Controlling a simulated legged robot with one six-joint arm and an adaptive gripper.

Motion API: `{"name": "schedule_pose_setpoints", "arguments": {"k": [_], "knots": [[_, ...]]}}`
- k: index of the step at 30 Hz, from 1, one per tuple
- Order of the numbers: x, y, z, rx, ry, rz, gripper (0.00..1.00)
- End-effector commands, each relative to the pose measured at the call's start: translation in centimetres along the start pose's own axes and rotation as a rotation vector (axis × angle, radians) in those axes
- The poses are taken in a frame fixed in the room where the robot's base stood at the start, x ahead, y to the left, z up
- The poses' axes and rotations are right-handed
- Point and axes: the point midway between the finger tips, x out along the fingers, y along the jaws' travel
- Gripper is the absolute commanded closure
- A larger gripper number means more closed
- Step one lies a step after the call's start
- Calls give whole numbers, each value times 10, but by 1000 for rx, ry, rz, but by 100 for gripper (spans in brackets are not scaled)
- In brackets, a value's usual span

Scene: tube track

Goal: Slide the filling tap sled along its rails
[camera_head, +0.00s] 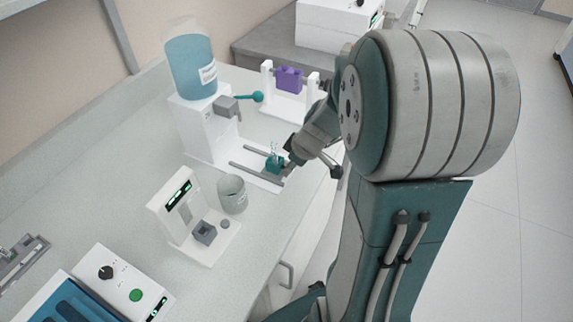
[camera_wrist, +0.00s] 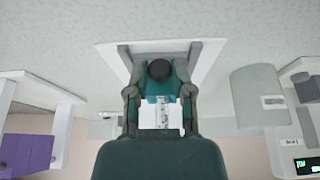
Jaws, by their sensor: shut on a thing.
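The filling tap sled (camera_head: 275,163) is a small teal block with clear glassware standing on it. It sits between two grey rails (camera_head: 257,172) on the white base of the filling station. My gripper (camera_head: 288,168) reaches it from the right, at the rails' outer side. In the wrist view the sled (camera_wrist: 160,88) has a dark round knob, and my gripper (camera_wrist: 158,97) is shut with one finger on each side of the teal block. Above the rails' inner side are the grey tap (camera_head: 227,107) with a teal-knobbed lever and the blue liquid bottle (camera_head: 192,66).
A white stand with a purple block (camera_head: 289,79) is behind. The bench (camera_head: 110,150) is clear at left; its front edge is near my arm.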

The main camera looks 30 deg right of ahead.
Motion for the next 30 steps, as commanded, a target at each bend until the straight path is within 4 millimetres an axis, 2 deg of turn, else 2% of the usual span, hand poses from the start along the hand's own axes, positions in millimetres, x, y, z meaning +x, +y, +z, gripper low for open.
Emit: {"name": "schedule_pose_setpoints", "arguments": {"k": [2, 3, 4, 5, 14, 18, 23, 30], "knots": [[0, -1, 3, 1, -4, -4, 100], [0, -1, 3, 1, -4, -4, 56], [0, -1, 3, 1, -4, -4, 43], [0, -1, 3, 1, -4, -3, 37], [1, -1, 1, 0, -3, -3, 37], [-5, 0, 0, 0, -2, 0, 37], [-32, 1, 0, -1, 0, 4, 37], [-83, 2, 1, 2, 0, 2, 37]]}}
